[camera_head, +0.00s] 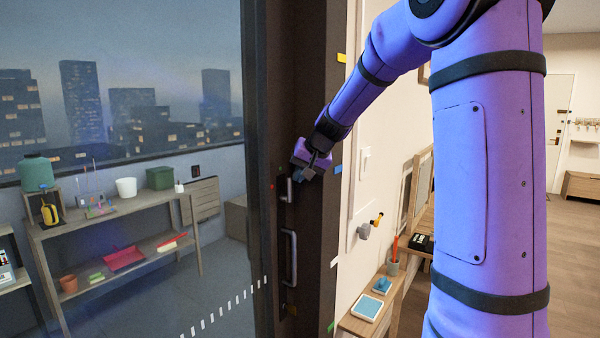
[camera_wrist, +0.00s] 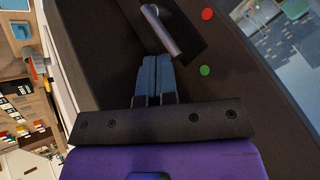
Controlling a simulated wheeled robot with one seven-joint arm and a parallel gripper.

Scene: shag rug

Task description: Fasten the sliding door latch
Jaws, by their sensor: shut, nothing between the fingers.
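The sliding door has a dark frame (camera_head: 300,110) around a large glass pane. Its latch lever (camera_head: 289,189) is a small grey metal handle on a dark plate, with a red dot beside it in the head view. In the wrist view the latch lever (camera_wrist: 162,30) lies just beyond my fingertips, with a red dot and a green dot to its right. My gripper (camera_head: 311,176) is at the door frame, just above and right of the lever. In the wrist view my gripper (camera_wrist: 154,62) has its fingers shut together and empty. I cannot tell whether they touch the lever.
A long vertical pull handle (camera_head: 290,257) is on the door below the latch. A shelf (camera_head: 368,315) with a tablet and a cup of pens stands right of the door. A wall switch (camera_head: 364,231) is above it. A workbench (camera_head: 110,222) shows through the glass.

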